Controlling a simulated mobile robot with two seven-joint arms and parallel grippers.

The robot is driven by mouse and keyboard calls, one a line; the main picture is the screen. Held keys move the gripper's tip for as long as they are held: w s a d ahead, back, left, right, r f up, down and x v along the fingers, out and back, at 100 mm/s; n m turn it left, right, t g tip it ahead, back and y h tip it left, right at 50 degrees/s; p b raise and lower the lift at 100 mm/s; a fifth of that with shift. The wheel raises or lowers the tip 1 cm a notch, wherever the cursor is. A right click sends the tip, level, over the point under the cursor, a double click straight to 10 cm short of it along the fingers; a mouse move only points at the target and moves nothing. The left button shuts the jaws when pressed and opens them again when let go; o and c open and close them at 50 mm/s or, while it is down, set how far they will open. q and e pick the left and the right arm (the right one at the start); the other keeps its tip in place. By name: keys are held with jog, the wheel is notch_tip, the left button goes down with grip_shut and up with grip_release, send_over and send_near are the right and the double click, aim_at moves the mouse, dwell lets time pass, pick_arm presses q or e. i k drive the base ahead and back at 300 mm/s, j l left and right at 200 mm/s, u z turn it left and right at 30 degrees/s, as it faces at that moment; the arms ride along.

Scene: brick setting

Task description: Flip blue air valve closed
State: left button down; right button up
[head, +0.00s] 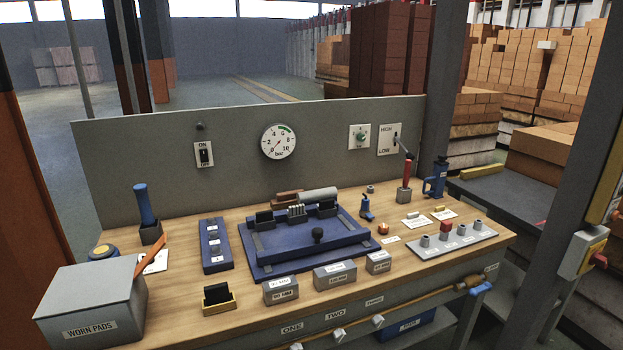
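A blue lever handle (481,288) sits on a brass-coloured valve body (468,283) at the right front of the workbench, just below the tabletop edge. The valve is on a thin orange-brown pipe (410,307) that runs along the bench front. The handle appears roughly in line with the pipe, but it is small and its exact angle is hard to tell. Neither of my grippers is in view.
The wooden bench (190,295) holds a blue fixture (300,240), grey blocks and a grey WORN PADS box (92,305). A backboard (330,125) carries a gauge (278,142) and switches. A post (560,190) stands right of the bench.

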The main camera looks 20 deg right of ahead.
aim_at(474, 293)
jog(key=z, duration=1.7)
jog(key=i, duration=0.05)
